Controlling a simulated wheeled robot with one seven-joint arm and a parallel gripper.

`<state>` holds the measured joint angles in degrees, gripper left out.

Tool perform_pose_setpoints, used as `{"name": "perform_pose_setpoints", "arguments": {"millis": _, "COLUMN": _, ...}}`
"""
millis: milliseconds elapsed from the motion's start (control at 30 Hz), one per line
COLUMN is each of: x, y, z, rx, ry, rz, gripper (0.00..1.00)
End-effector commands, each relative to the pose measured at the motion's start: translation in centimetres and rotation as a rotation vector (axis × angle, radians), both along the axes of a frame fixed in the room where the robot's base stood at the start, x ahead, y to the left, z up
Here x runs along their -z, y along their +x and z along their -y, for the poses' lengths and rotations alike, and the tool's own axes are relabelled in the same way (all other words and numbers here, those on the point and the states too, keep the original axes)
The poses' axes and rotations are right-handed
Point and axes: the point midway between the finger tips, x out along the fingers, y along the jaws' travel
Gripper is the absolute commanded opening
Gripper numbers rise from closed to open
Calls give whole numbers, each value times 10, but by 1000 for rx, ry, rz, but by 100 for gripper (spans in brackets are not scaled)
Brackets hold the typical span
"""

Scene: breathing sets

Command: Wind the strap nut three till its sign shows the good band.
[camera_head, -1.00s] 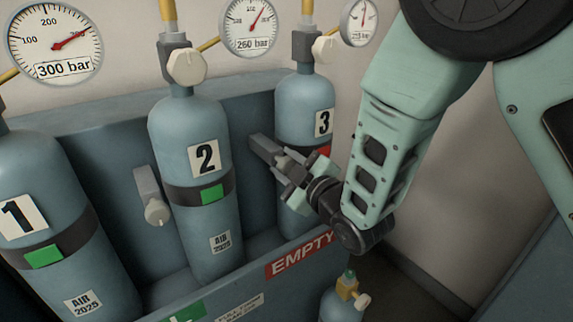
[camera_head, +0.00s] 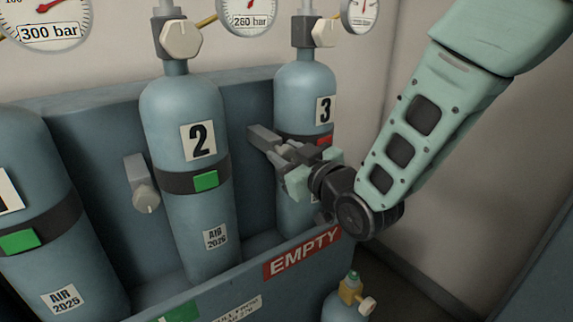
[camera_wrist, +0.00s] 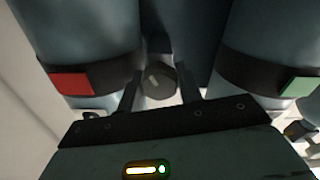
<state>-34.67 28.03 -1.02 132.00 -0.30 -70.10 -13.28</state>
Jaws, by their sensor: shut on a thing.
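Cylinder three (camera_head: 303,95) stands at the right of the rack, held by a dark strap whose small sign (camera_head: 324,141) shows red. The red sign is also at the left in the wrist view (camera_wrist: 70,84). The strap nut three is a round grey knob (camera_wrist: 158,80) with a pale mark, set between cylinders three and two. Its grey bracket (camera_head: 263,136) shows left of cylinder three. My gripper (camera_head: 289,163) is shut on the nut, one finger on each side in the wrist view (camera_wrist: 158,92). In the head view the gripper mostly hides the nut.
Cylinder two (camera_head: 187,110) has a green sign (camera_head: 205,181) and its own strap nut (camera_head: 146,197) at its left. Cylinder one (camera_head: 40,180) also shows green. The rack's front wall (camera_head: 225,285) carries an EMPTY label (camera_head: 301,252). A small cylinder (camera_head: 345,306) stands in front.

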Motion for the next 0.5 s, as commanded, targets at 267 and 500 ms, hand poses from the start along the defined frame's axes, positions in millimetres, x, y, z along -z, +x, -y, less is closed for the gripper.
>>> {"name": "perform_pose_setpoints", "arguments": {"millis": 267, "x": 2, "y": 0, "z": 1, "rx": 0, "ry": 114, "rz": -79, "gripper": 12}}
{"name": "perform_pose_setpoints", "arguments": {"millis": 500, "x": 2, "y": 0, "z": 0, "rx": 0, "ry": 152, "rz": -107, "gripper": 12}}
